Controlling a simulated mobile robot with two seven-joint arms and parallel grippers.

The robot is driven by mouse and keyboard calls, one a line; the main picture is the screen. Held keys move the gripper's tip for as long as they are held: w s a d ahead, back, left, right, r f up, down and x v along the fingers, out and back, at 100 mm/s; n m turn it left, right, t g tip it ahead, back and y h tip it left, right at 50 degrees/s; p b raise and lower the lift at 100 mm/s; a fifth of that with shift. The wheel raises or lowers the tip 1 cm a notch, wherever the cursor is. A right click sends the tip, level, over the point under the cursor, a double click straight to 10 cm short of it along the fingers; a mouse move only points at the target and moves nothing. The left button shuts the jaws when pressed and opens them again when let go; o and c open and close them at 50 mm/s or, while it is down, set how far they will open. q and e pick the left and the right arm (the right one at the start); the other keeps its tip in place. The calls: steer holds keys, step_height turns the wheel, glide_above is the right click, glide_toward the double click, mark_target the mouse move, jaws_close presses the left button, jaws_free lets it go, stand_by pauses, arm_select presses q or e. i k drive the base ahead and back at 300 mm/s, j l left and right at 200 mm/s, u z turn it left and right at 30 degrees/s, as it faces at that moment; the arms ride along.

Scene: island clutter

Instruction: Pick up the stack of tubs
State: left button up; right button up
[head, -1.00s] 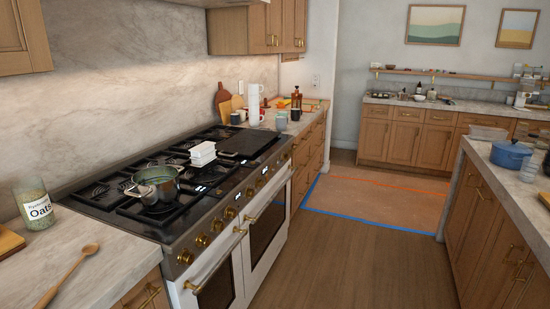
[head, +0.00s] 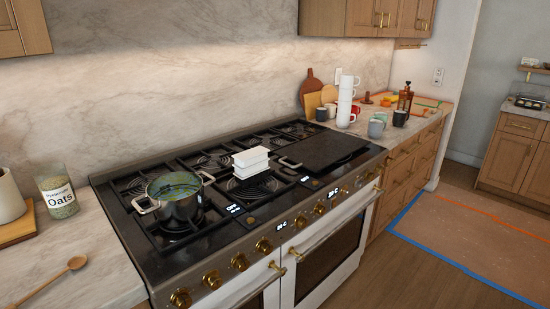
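In the head view a short stack of white rectangular tubs (head: 251,163) sits on the stove's middle burner grate, between a pot and a dark griddle plate. The stack looks upright, one tub on another; the exact number is hard to tell. Neither of my grippers is in view.
A steel pot (head: 178,207) stands on the stove (head: 232,232) left of the tubs. The black griddle (head: 325,150) lies to their right. An oats jar (head: 58,197) and wooden spoon (head: 50,280) are on the left counter. Stacked white cups (head: 345,103) stand on the right counter.

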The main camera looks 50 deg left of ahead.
mark_target(251, 166)
steer(key=i, duration=0.95)
steer(key=i+u, duration=0.1)
steer(key=i, duration=0.8)
steer(key=i+l, duration=0.15)
steer(key=i, duration=0.8)
steer(key=i+u, duration=0.15)
steer(key=u, duration=1.3)
